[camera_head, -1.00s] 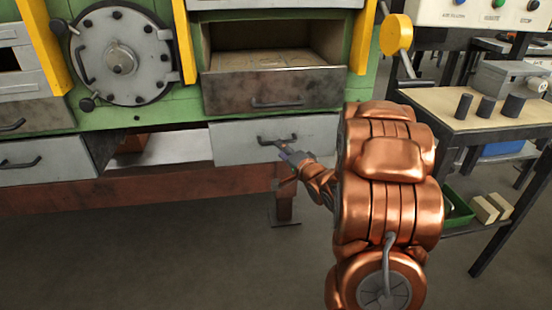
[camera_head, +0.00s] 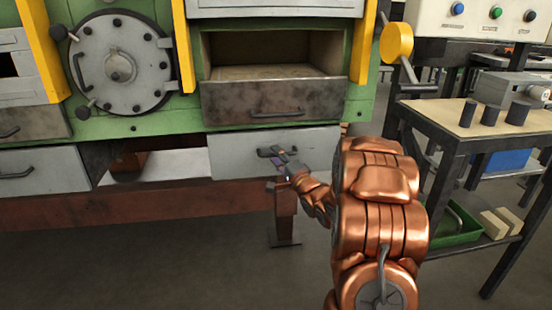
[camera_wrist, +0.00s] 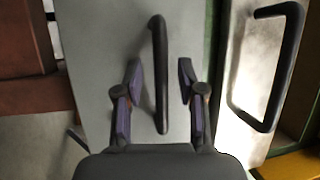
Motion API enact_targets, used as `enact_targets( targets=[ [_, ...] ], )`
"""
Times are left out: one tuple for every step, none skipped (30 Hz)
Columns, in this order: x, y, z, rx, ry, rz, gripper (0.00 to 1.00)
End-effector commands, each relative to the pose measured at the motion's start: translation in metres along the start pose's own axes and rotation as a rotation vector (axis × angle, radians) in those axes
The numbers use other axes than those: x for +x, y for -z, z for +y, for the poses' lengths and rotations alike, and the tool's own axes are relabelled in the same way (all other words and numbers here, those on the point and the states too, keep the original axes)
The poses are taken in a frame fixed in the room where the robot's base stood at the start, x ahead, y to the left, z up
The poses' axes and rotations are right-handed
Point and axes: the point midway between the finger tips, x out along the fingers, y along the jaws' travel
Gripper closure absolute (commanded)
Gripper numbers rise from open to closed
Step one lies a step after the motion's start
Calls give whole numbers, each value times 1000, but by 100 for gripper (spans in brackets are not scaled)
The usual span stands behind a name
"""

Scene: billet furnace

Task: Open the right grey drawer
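The right grey drawer (camera_head: 232,156) is below the open dark drawer on the green furnace, and its front also shows in the wrist view (camera_wrist: 103,60). I cannot tell whether it stands slightly out. Its dark bar handle (camera_wrist: 159,65) runs lengthwise between my fingers in the wrist view. My gripper (camera_wrist: 161,82) is open, with a purple-padded finger on each side of the handle and a gap on both sides. In the head view my gripper (camera_head: 281,163) is at the handle. I cannot tell how deep the handle sits between the fingers.
Above is a dark drawer (camera_head: 230,101), pulled open, with its own handle. A left grey drawer (camera_head: 45,175) and a round hatch (camera_head: 118,65) are at left. A work table (camera_head: 430,118) with dark cylinders stands close on the right. A furnace leg (camera_head: 284,222) stands below the drawer.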

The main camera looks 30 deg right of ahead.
Motion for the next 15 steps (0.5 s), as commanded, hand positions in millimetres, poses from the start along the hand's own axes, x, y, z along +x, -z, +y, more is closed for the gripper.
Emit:
enact_targets(
  targets=[
    [4,-1,0,-1,2,-1,61],
    [5,0,0,-1,2,0,61],
    [7,0,0,-1,3,0,61],
    [8,0,-1,-1,3,1,61],
    [8,0,-1,-1,3,1,61],
    [9,0,-1,-1,3,1,61],
    [9,1,-1,-1,3,1,61],
    [9,1,-1,-1,3,1,61],
    [9,1,-1,-1,3,2,61],
    [9,1,-1,-1,3,2,61],
    [9,1,-1,-1,3,1,61],
    [9,0,-1,-1,2,1,61],
    [9,0,-1,-1,2,1,62],
    [9,0,-1,-1,2,1,65],
    [9,0,-1,-1,2,1,69]
  ],
)
